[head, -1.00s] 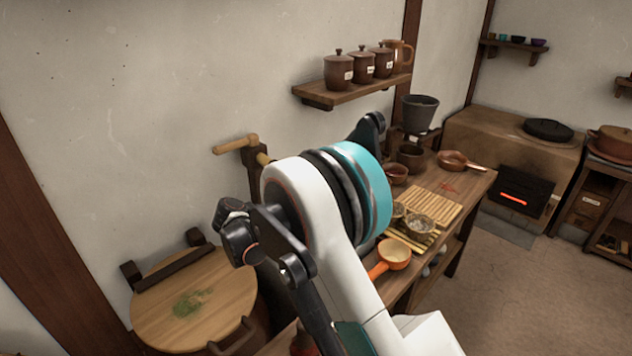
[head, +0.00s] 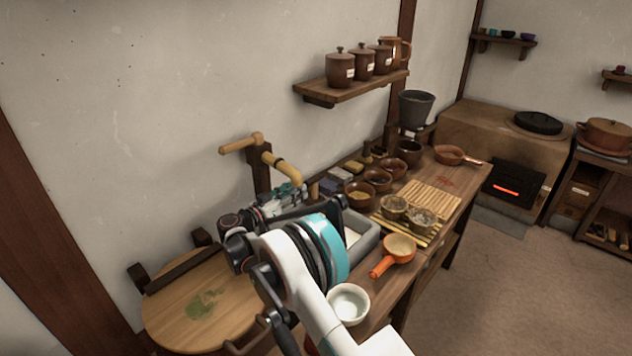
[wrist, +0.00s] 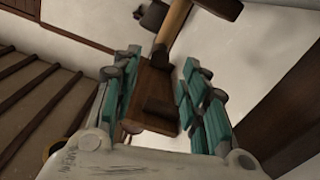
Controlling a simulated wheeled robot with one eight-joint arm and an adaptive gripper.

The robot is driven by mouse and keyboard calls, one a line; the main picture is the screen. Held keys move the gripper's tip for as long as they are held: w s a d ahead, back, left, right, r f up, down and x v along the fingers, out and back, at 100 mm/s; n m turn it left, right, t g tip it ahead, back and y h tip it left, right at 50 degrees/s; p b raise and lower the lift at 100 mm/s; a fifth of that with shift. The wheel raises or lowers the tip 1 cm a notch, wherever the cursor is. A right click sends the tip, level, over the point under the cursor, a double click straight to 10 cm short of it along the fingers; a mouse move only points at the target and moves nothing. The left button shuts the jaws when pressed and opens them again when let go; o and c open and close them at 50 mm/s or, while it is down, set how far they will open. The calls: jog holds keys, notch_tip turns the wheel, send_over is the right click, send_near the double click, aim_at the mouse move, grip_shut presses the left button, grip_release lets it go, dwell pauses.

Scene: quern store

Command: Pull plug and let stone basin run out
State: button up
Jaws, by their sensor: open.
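The grey stone basin (head: 367,245) is set in the wooden counter in the head view. My arm covers its left part, and a little pale content shows inside. The plug does not show in either view. My gripper (head: 287,199) is at the back left of the basin, by the bamboo spout (head: 284,166) and its wooden post (head: 260,178). In the wrist view my gripper (wrist: 158,80) has its teal fingers spread apart, with a brown wooden piece (wrist: 155,100) seen between them. I cannot tell its distance from the fingers.
A white bowl (head: 348,304) and an orange-handled pan (head: 398,250) sit at the counter's front. Several brown bowls and a slatted mat (head: 432,198) stand to the right. A round wooden lid (head: 190,300) is at left. A shelf (head: 350,88) hangs above.

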aim_at(315, 179)
jog(key=b+x, duration=0.3)
jog(key=x, duration=0.7)
jog(key=shift+w+d, duration=0.15)
jog(key=shift+w, duration=0.05)
jog(key=shift+c, duration=0.5)
grip_shut()
